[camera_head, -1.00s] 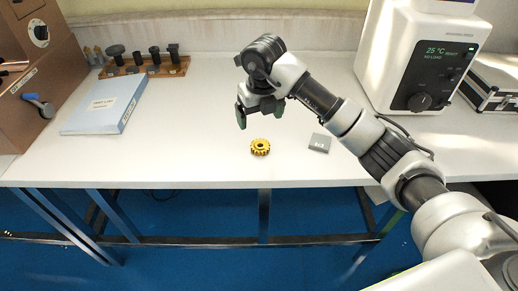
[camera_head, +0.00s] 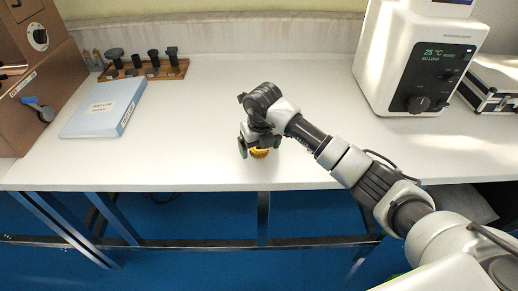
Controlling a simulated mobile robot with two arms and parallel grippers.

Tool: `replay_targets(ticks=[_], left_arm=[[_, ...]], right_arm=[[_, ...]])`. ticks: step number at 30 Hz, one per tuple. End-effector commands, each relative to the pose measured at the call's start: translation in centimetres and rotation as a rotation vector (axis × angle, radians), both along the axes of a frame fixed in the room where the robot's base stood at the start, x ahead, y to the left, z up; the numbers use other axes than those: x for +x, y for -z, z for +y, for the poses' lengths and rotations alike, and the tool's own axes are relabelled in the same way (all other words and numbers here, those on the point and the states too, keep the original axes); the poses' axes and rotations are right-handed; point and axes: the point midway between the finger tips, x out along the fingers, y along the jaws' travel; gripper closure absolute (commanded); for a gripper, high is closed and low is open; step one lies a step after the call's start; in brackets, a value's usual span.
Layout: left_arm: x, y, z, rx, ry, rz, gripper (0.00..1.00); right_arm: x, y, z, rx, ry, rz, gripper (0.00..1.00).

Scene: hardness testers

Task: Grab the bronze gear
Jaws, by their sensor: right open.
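The bronze gear (camera_head: 260,154) is a small yellow-gold toothed ring lying on the white table near its front edge. My right gripper (camera_head: 258,150) points down right over the gear and covers its upper part. Its fingers are open, and one finger shows just left of the gear. The other finger is largely hidden, so I cannot tell whether either touches the gear. My left gripper is not in view.
A white tester with a display (camera_head: 420,60) stands at the back right, beside a dark-edged case (camera_head: 490,85). A blue book (camera_head: 103,107) and a wooden rack (camera_head: 150,73) are at the left. The table's middle is clear.

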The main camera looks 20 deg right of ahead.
Motion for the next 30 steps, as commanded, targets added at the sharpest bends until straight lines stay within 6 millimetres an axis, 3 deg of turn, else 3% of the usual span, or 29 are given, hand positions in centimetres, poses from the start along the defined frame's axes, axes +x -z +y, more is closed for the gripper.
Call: replay_targets(ticks=[5,16,25,30], left_arm=[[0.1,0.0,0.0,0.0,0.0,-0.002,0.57],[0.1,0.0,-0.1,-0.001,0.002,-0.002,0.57],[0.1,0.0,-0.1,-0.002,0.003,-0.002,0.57],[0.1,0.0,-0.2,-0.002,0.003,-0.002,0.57]], right_arm=[[0.0,-0.1,0.0,0.0,-0.001,-0.001,0.14],[0.0,-0.1,0.0,0.0,-0.001,-0.001,0.71],[0.1,-0.4,0.0,0.0,-0.001,-0.003,0.73],[0.1,-1.8,0.0,0.0,-0.002,-0.006,0.73]])
